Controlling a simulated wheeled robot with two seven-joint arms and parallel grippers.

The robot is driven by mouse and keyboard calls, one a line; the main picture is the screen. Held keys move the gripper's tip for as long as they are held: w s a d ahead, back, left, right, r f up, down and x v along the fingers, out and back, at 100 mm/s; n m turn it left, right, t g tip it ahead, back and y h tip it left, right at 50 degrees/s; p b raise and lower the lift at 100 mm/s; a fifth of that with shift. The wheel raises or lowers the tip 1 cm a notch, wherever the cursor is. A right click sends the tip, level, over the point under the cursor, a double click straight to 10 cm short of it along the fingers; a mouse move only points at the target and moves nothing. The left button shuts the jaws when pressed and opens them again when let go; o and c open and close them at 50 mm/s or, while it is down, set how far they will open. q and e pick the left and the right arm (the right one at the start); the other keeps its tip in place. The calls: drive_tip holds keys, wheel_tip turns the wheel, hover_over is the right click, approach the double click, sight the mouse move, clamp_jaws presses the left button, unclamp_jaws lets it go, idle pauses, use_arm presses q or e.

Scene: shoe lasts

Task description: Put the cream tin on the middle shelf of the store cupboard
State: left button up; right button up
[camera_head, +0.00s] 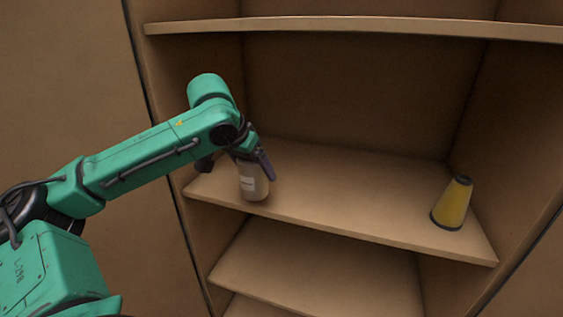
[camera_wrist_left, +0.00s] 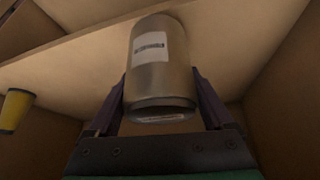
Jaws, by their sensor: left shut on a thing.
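The cream tin (camera_head: 255,184), a pale cylinder with a white label, is at the front left of a cupboard shelf (camera_head: 340,190). My left gripper (camera_head: 252,165) is shut on it from above. In the left wrist view the tin (camera_wrist_left: 162,55) sits between the two dark fingers of the left gripper (camera_wrist_left: 158,100), with its label showing. The tin's base is at the shelf surface or very close above it; I cannot tell whether it touches. My right gripper is not in view.
A yellow tapered object with dark ends (camera_head: 453,204) stands at the shelf's right front; it also shows in the left wrist view (camera_wrist_left: 15,110). The middle and back of the shelf are clear. An upper shelf (camera_head: 350,29) is above, and a lower shelf (camera_head: 315,265) is below.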

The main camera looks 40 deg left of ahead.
use_arm(q)
drive_tip(key=w+f, duration=0.1)
drive_tip(key=w, duration=0.1)
drive_tip(key=w+f, duration=0.1)
drive_tip(key=w, duration=0.2)
drive_tip(key=w+a+f+p, duration=0.1)
drive_tip(key=w, duration=0.1)
drive_tip(key=shift+w+f, duration=0.1)
drive_tip(key=shift+w, duration=0.3)
drive_tip(key=shift+f, duration=0.1)
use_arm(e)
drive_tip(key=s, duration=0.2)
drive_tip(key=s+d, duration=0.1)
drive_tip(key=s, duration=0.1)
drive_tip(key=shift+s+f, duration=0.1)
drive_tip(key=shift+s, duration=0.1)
use_arm(q)
drive_tip(key=shift+f, duration=0.1)
drive_tip(key=o, duration=1.6)
drive_tip(key=shift+c, duration=0.2)
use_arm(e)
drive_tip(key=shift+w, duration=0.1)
